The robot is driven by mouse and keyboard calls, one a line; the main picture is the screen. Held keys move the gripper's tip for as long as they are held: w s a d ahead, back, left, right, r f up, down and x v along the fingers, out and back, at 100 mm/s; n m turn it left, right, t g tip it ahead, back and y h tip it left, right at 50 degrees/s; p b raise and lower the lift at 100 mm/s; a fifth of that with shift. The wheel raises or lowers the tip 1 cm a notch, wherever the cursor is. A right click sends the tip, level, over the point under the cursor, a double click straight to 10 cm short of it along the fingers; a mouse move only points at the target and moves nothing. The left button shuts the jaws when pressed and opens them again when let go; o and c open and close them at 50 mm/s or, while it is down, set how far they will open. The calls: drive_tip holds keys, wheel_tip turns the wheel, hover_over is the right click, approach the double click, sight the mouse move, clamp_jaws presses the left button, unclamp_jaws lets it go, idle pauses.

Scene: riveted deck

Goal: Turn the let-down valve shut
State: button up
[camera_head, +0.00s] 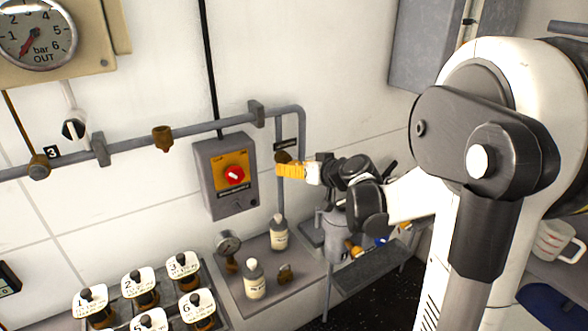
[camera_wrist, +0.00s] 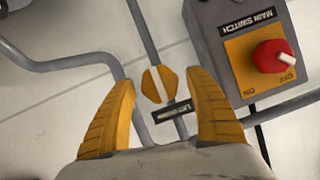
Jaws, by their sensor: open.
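The let-down valve is a round orange knob (camera_wrist: 149,87) with a pale bar across it, on a thin vertical grey pipe. In the wrist view the bar runs roughly along the pipe. A dark label (camera_wrist: 168,112), partly legible, sits beside it. In the head view the knob (camera_head: 283,157) shows small and brownish below its label. My gripper (camera_wrist: 160,78) is open, its two yellow fingers on either side of the knob with gaps on both sides. In the head view my gripper (camera_head: 288,169) is right at the knob. I cannot tell how far the fingertips are from the wall.
The main switch box (camera_head: 217,196) with its red knob (camera_head: 234,176) is close to the left of the valve. A grey pipe (camera_head: 205,128) runs along the wall. Bottles (camera_head: 255,280), a loose gauge (camera_head: 228,243) and labelled knobs (camera_head: 140,287) stand below.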

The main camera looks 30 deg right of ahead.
drive_tip(key=c, duration=1.2)
drive_tip(key=m+y+b, duration=0.1)
drive_tip(key=m+y, duration=0.1)
drive_tip(key=shift+d+f+m+b, duration=0.1)
drive_tip(key=shift+f+m+b, duration=0.05)
drive_tip(key=shift+m+b, duration=0.2)
drive_tip(key=m+t+y+b, duration=0.1)
drive_tip(key=m+y+b, duration=0.1)
drive_tip(key=m, duration=0.1)
drive_tip(key=shift+m, duration=0.25)
drive_tip(key=m+b, duration=0.1)
drive_tip(key=m, duration=0.1)
drive_tip(key=m+t+y+b, duration=0.1)
drive_tip(key=m+b, duration=0.1)
drive_tip(key=shift+f+y, duration=0.15)
drive_tip(key=shift+y, duration=0.15)
drive_tip(key=shift+m+t+y+b, duration=0.3)
drive_tip(key=shift+m+t+b, duration=0.6)
drive_tip(key=shift+m, duration=1)
